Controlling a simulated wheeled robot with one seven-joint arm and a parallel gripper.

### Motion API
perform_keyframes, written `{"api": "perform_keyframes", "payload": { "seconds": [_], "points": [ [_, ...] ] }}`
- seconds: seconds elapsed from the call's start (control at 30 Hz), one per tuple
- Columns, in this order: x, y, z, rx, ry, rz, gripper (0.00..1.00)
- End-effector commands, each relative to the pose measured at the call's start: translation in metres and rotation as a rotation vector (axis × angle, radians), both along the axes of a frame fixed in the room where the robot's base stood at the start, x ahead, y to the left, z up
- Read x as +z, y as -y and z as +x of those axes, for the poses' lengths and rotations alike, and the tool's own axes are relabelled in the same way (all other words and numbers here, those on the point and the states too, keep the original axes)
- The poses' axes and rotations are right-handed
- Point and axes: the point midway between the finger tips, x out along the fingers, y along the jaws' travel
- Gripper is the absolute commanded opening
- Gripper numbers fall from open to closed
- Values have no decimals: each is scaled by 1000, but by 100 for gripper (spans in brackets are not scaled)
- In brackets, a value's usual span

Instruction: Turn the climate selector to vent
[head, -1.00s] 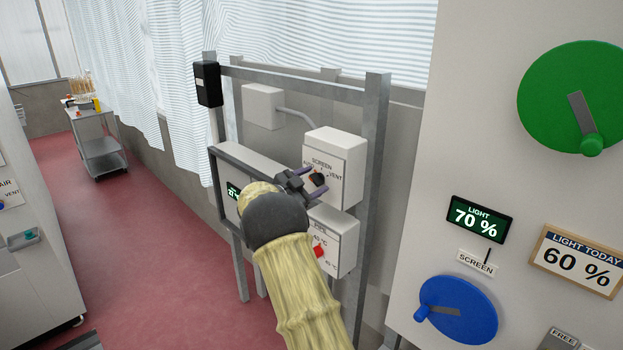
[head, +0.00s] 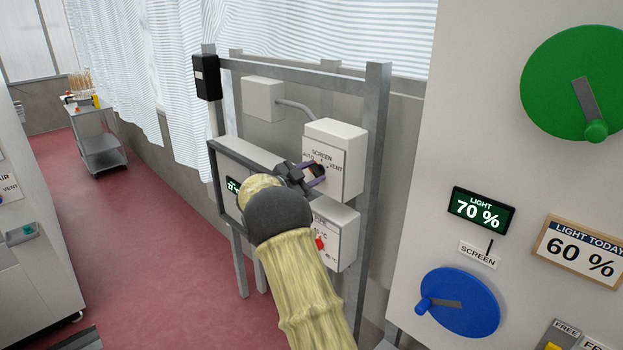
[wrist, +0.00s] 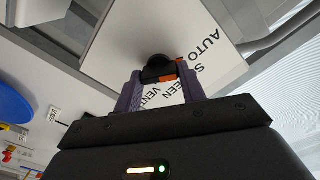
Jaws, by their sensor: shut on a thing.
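The climate selector is a small dark knob (wrist: 158,69) with an orange mark, on the front of a white box (head: 346,158) lettered SCREEN, AUTO and VENT. My gripper (head: 316,173) is at the box front with its purple fingers on either side of the knob, shut on it. In the wrist view my gripper (wrist: 158,82) has the knob between its fingertips, and the lettering appears upside down. The fingers cover part of the knob, so I cannot tell exactly which word it points to.
A second white box (head: 343,222) with a red knob (head: 320,243) sits just below. Grey frame posts (head: 374,170) stand close on the right. A large panel (head: 450,120) with green and blue dials is further right.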

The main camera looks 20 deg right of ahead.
Motion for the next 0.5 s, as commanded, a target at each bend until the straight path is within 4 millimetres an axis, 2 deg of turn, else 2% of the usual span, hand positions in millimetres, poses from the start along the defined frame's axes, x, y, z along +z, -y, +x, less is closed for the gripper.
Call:
{"api": "perform_keyframes", "payload": {
  "seconds": [0.1, 0.5],
  "points": [
    [-7, 0, 0, 0, 64, 23, 17],
    [-9, 0, -1, 0, 367, 133, 17]
  ]
}}
